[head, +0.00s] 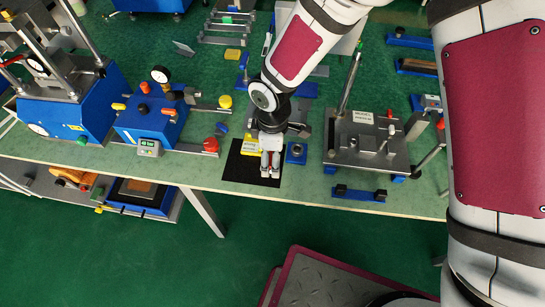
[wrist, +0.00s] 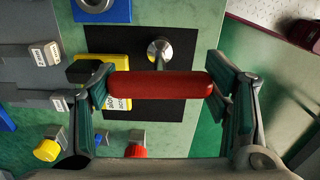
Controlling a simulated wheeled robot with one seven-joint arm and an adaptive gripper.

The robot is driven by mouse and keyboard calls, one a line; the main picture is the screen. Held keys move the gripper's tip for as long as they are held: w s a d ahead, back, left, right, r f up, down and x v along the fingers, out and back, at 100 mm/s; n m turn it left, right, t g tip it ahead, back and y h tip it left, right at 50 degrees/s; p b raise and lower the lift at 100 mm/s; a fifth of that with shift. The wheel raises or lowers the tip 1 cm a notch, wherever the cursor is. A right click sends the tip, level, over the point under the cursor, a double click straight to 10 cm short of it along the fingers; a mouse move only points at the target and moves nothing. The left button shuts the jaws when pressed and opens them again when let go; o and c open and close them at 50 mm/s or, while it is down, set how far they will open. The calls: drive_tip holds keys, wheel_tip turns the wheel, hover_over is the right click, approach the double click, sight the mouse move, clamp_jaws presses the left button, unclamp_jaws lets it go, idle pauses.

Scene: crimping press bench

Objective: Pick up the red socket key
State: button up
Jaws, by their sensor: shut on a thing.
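The red socket key (wrist: 160,86) shows in the wrist view as a red bar handle lying across between my two fingers. A round metal end on a thin shaft (wrist: 159,52) shows just above the handle in the picture, over the black mat (wrist: 115,42). My gripper (wrist: 158,90) is shut on the red handle, one finger at each end. In the head view my gripper (head: 270,168) points down over the black mat (head: 236,166) at the bench's front edge.
A yellow labelled block (head: 250,146) is close left of my gripper, and a blue block with a round top (head: 296,153) is close right. A steel press plate (head: 365,150) stands further right. A blue gauge unit (head: 150,122) stands left.

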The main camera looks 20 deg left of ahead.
drive_tip(key=shift+r, duration=0.1)
drive_tip(key=shift+w+r, duration=0.1)
drive_tip(key=shift+r, duration=0.45)
wheel_tip(320, 180, up, 2)
drive_tip(key=shift+r, duration=0.1)
drive_tip(key=s+d+b, duration=0.1)
drive_tip(key=s+d, duration=0.3)
drive_tip(key=s, duration=0.3)
drive_tip(key=s+d+r+b, duration=0.1)
drive_tip(key=s+d, duration=0.2)
drive_tip(key=s, duration=0.4)
drive_tip(key=shift+d+r, duration=0.25)
drive_tip(key=shift+d, duration=0.15)
